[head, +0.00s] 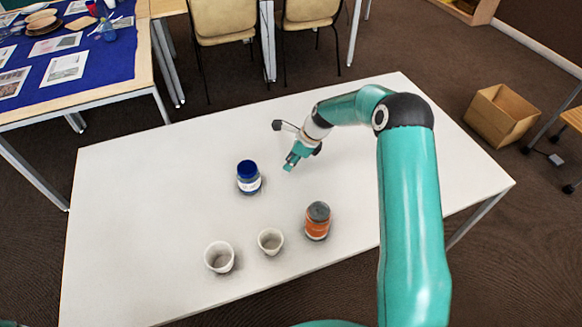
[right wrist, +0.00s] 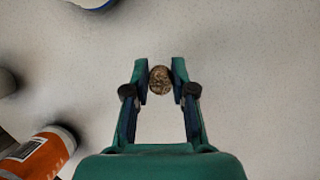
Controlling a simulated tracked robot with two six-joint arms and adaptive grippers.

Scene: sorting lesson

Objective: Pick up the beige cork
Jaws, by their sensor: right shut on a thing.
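The beige cork (right wrist: 161,80) shows as a small brown speckled round end in the right wrist view. It sits between the two fingertips of my right gripper (right wrist: 160,75), which is shut on it. In the head view my right gripper (head: 289,164) points down over the middle of the white table, to the right of the blue-lidded jar. The cork cannot be made out there. I cannot tell whether it touches the table. My left gripper is not in view.
The table's left part is clear. A cardboard box (head: 500,115) is on the floor at right.

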